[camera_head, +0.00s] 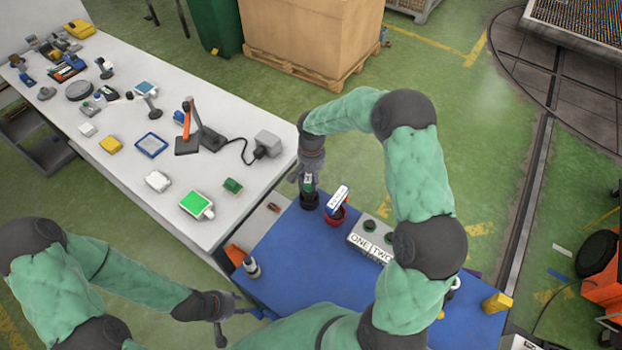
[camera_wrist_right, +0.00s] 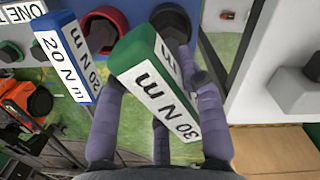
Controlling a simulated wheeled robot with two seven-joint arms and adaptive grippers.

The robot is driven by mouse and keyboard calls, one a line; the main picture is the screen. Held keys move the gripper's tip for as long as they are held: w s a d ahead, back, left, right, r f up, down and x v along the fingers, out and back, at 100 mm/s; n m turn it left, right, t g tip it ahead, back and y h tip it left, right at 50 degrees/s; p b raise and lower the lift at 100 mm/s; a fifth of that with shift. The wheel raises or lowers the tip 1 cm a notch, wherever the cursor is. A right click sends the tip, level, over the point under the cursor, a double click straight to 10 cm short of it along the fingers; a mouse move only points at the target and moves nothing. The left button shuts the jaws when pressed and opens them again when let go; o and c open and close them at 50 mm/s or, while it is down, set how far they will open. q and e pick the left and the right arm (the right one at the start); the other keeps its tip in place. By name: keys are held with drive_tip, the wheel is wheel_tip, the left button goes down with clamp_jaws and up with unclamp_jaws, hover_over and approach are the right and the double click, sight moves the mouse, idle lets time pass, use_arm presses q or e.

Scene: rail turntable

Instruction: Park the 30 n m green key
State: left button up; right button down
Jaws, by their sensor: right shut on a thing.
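The green 30 N m key (camera_wrist_right: 155,80) has white faces with black lettering and green edges. My right gripper (camera_head: 308,180) is shut on it; its fingers show on both sides of the key in the right wrist view (camera_wrist_right: 160,130). In the head view the key (camera_head: 308,183) is just above or at a black round holder (camera_head: 309,202) on the blue table; I cannot tell whether its lower end is inside. My left gripper (camera_head: 232,318) is open and empty near the blue table's left front edge.
A blue 20 N m key (camera_head: 338,197) stands tilted in a red holder (camera_head: 335,215) close by. A grey box labelled ONE and TWO (camera_head: 370,241) is to its right. A white workbench (camera_head: 225,225) with several items lies left.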

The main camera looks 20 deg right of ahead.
drive_tip(key=shift+f+b, duration=0.95)
drive_tip(key=shift+f, duration=0.25)
drive_tip(key=shift+s+a+f+b, duration=0.1)
drive_tip(key=shift+a+f+b, duration=0.15)
drive_tip(key=shift+f+b, duration=0.2)
